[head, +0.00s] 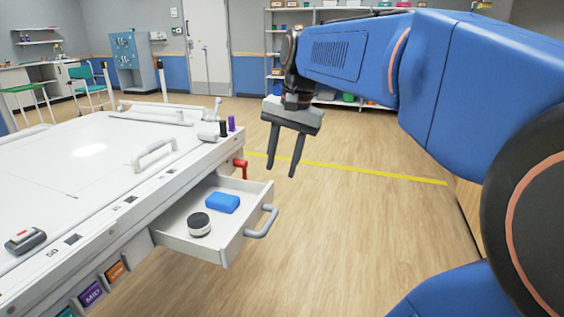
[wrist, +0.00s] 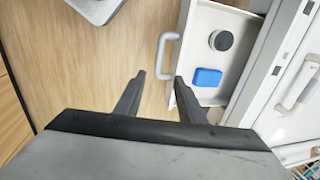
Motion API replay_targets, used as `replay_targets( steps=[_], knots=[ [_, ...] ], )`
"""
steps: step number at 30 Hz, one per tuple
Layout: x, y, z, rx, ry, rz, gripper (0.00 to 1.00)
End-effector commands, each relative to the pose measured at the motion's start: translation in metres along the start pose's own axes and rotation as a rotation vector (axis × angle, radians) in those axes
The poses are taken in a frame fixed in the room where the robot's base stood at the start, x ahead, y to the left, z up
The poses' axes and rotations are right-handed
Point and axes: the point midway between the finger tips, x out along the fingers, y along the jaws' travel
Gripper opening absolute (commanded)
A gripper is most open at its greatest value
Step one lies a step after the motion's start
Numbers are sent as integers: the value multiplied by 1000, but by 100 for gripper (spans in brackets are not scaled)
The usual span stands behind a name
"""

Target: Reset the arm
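My gripper (head: 284,152) hangs from my blue arm at the centre of the head view, fingers pointing down and spread apart. It is open with nothing between the fingers. In the wrist view the two fingers (wrist: 156,80) are also apart, with wood floor between them and the drawer handle just beyond. The gripper is above and to the right of the open drawer (head: 180,234) in the head view, apart from it.
The pulled-out drawer, with a grey handle (head: 263,221), holds a blue block (head: 222,202) and a dark-topped round container (head: 199,224). The white table (head: 75,165) is at left, with a red knob (head: 241,168) near its corner. Floor right of the drawer is clear.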

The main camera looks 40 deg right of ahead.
Motion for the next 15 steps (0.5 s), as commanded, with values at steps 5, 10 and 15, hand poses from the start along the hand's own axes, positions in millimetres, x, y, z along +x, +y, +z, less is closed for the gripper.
replay_targets(
  steps=[5,10,15],
  knots=[
    [0,0,0,0,0,0,36],
    [2,1,3,-15,4,0,36],
    [23,10,30,-153,45,-6,36]
  ],
)
